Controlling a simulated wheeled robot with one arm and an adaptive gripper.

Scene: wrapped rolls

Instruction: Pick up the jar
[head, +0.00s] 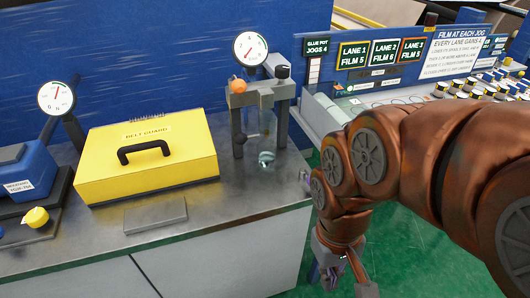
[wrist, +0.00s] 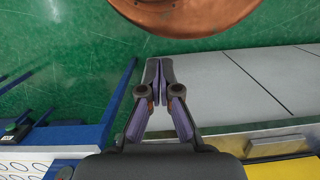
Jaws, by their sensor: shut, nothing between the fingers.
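A clear, jar-like glass vessel (head: 267,132) with a teal-grey bottom is at the right end of the steel bench (head: 222,218) in the head view. It is at the front of a grey stand (head: 239,128); I cannot tell whether it rests on the bench or is held by the stand. My gripper (wrist: 157,64) is shut and empty in the wrist view, over the green floor beside the white cabinet front. In the head view my gripper is low, right of the bench and apart from the vessel. The wrist view does not show the vessel.
A yellow belt guard box (head: 146,162) with a black handle stands left of the stand. A flat grey plate (head: 155,216) lies before it. An orange knob (head: 238,85) and a gauge (head: 250,48) sit above the stand. A lane machine (head: 400,95) is behind my arm.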

